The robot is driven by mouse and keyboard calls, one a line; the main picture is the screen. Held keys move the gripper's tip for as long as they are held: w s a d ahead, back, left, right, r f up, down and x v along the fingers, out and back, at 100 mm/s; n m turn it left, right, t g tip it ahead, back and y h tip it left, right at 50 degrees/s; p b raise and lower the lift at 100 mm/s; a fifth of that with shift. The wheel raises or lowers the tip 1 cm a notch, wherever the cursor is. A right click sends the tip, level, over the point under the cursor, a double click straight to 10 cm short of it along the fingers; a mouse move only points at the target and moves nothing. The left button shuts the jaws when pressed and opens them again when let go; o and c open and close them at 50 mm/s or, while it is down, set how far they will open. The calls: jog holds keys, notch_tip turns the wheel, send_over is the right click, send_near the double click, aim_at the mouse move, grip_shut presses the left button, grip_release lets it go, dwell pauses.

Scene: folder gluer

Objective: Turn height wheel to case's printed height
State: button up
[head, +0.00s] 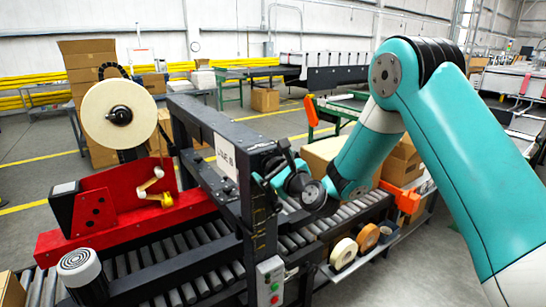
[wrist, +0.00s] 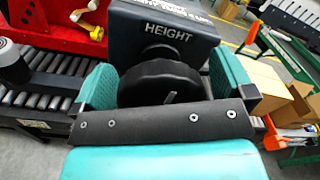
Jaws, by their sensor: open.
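The black height wheel (wrist: 158,84) is in the middle of the wrist view, below a dark plate (wrist: 168,30) lettered HEIGHT. My gripper (wrist: 163,66) is open, with one teal finger on each side of the wheel. I cannot tell whether either finger touches it. A small pin or handle stands on the wheel's near side. In the head view my gripper (head: 274,172) is at the right side of the machine's dark frame, and the wheel is hard to make out. A brown carton (head: 318,158) sits behind my arm; no printed height can be read on it.
The dark machine frame (head: 258,222) stands over the roller conveyor (head: 190,262) and bears a white sign. A red tape unit (head: 115,212) with a large roll is at left. Tape rolls (head: 343,253) lie on a lower shelf. A button box (head: 270,282) hangs in front.

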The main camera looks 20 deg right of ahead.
jog(key=shift+w, duration=0.15)
jog(key=c, duration=0.9)
jog(key=shift+f+n, duration=0.1)
jog(key=shift+n, duration=0.2)
